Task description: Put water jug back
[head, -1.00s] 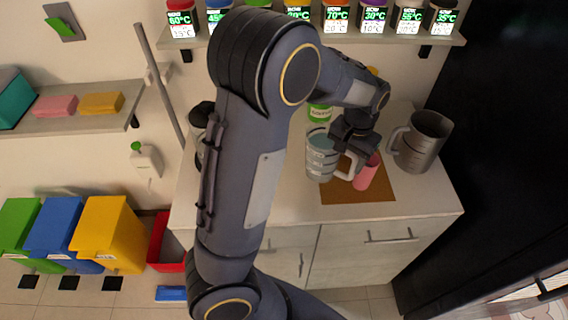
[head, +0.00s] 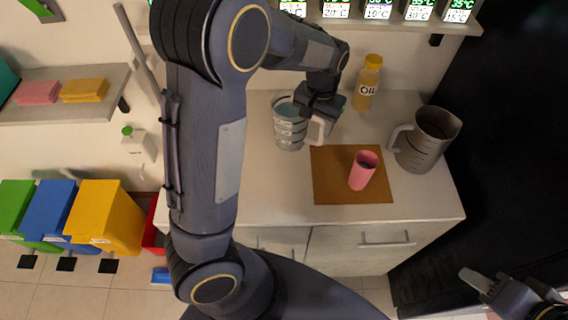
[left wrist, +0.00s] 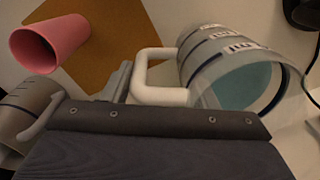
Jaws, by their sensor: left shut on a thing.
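The water jug (head: 289,129) is a clear measuring jug with dark markings, bluish water and a white handle. It is upright over the counter, left of the brown mat; I cannot tell whether it touches the counter. My left gripper (head: 321,112) is shut on its handle, at the jug's right side. In the left wrist view the jug (left wrist: 225,70) and its white handle (left wrist: 160,96) show beside the jaws, whose tips are partly hidden. My right gripper (head: 485,285) is at the lower right, away from the counter; its jaw opening is unclear.
A pink cup (head: 362,172) stands on the brown mat (head: 331,184). A grey jug (head: 424,143) stands to its right, an oil bottle (head: 367,84) behind. A shelf of dispensers (head: 405,18) hangs above. The front left counter (head: 265,190) is clear.

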